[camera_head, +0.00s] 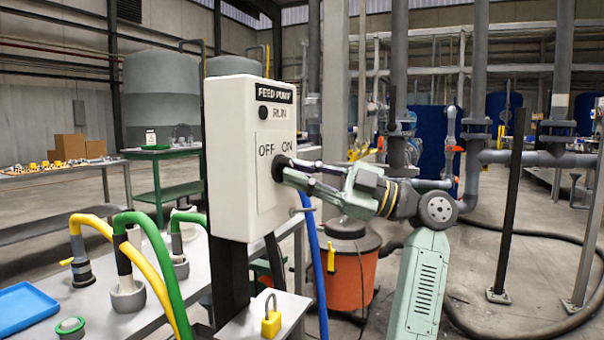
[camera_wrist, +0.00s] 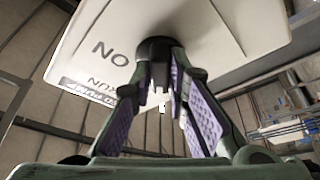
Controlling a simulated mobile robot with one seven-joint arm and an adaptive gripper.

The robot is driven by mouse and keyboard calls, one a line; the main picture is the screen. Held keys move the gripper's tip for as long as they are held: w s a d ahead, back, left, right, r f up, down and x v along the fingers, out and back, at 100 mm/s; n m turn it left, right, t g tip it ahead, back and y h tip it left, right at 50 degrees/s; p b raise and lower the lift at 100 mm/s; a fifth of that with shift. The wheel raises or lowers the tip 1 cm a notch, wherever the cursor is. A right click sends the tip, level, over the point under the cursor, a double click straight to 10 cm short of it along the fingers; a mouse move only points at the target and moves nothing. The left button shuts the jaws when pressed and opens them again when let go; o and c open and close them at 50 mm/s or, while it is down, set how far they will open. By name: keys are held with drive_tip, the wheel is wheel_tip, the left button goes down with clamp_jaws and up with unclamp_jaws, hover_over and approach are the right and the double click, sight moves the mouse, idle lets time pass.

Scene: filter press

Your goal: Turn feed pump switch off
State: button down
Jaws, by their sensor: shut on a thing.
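The feed pump switch box (camera_head: 228,190) is a white panel on a dark post, with a black "FEED PUMP" label, a dark RUN lamp (camera_head: 263,112) and the words OFF and ON. Its black knob (camera_head: 281,168) sits just below the word ON. My gripper (camera_head: 288,176) reaches it from the right, shut on the knob. In the wrist view the panel (camera_wrist: 110,45) appears upside down, and the purple-padded fingers (camera_wrist: 165,75) close around the dark knob (camera_wrist: 158,48). The fingers partly hide the knob, so its pointer direction cannot be told.
A yellow padlock (camera_head: 271,322) stands on a small shelf below the box. Green and yellow hoses (camera_head: 150,235) arch over the bench at left, beside a blue tray (camera_head: 24,308). An orange drum (camera_head: 350,265) stands behind my arm. Dark posts (camera_head: 510,205) stand at right.

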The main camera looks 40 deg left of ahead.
drive_tip(key=shift+a+r, duration=0.1)
idle(0.3)
drive_tip(key=c, duration=1.6)
unclamp_jaws()
drive_tip(key=shift+s+a, duration=0.1)
drive_tip(key=shift+o, duration=0.2)
drive_tip(key=v, duration=1.2)
